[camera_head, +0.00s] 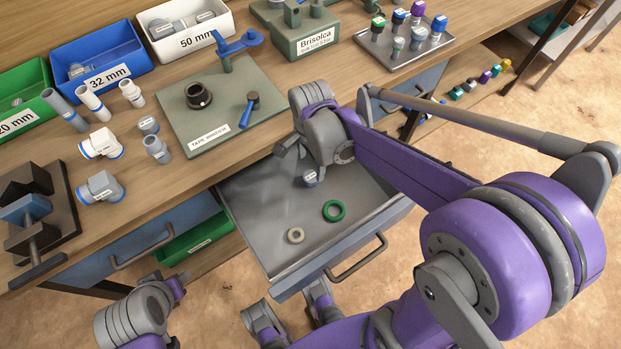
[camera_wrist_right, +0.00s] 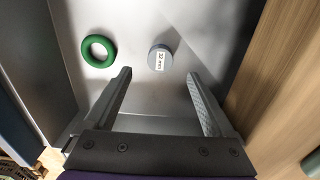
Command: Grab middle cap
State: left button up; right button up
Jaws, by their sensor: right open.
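A small grey cap (camera_head: 310,177) with a white label lies in the open grey drawer (camera_head: 255,215). In the right wrist view the cap (camera_wrist_right: 160,57) reads 32 mm and sits just beyond the fingertips, roughly centred between them. My right gripper (camera_wrist_right: 158,78) is open and empty, pointing down into the drawer. In the head view my right gripper (camera_head: 291,148) is above the drawer's back part, partly hidden by its own wrist. Part of my left arm shows at the bottom left; its jaws cannot be made out.
Drawer walls and the wooden bench edge are close to my right gripper. On the bench are a tape mandrel board (camera_head: 190,125), green, blue (camera_head: 100,60) and white bins, and several loose fittings.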

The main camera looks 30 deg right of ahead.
aim_at(311, 176)
notch_tip(311, 176, down, 7)
jog(key=shift+r+b, duration=0.2)
jog(key=shift+b, duration=0.5)
grip_shut()
